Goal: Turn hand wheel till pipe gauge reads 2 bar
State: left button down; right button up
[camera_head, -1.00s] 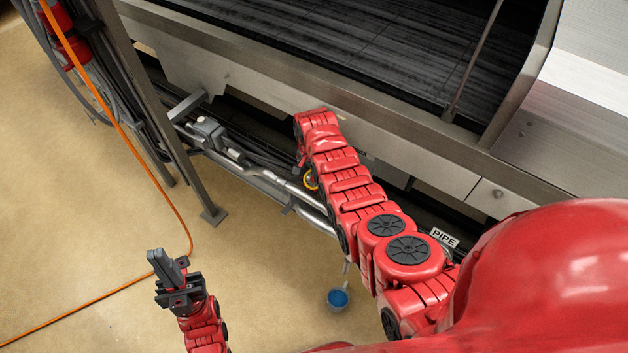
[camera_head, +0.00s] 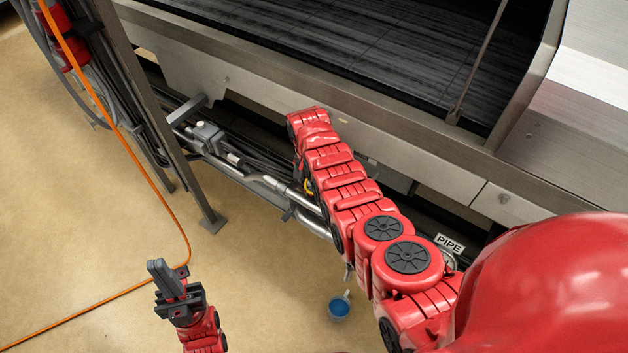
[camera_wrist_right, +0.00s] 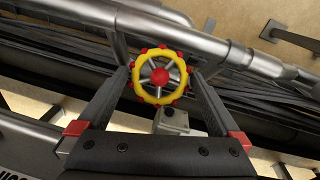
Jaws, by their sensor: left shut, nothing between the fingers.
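The hand wheel (camera_wrist_right: 160,77) has a yellow rim with red knobs and a red hub. It shows in the right wrist view between the spread fingers of my right gripper (camera_wrist_right: 157,62); I cannot tell whether they touch it. In the head view only a yellow bit of the wheel (camera_head: 308,186) shows beside my right arm, which hides the right gripper. A "PIPE" label (camera_head: 450,243) is at the machine's lower right, with a small round, pale part just below it; no gauge reading is legible. My left gripper (camera_head: 167,278) is shut and empty above the floor.
Metal pipes (camera_head: 270,183) and dark cables run along the machine's lower edge. A grey post (camera_head: 160,120) and an orange hose (camera_head: 150,178) are at left. A blue round item (camera_head: 339,307) is low near my right arm. The floor at left is mostly clear.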

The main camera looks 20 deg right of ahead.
jog(key=shift+r, duration=0.1)
notch_tip(320, 180, up, 10)
jog(key=a, duration=0.1)
notch_tip(320, 180, up, 7)
jog(key=p, duration=0.5)
send_over(308, 184)
dwell(0.3)
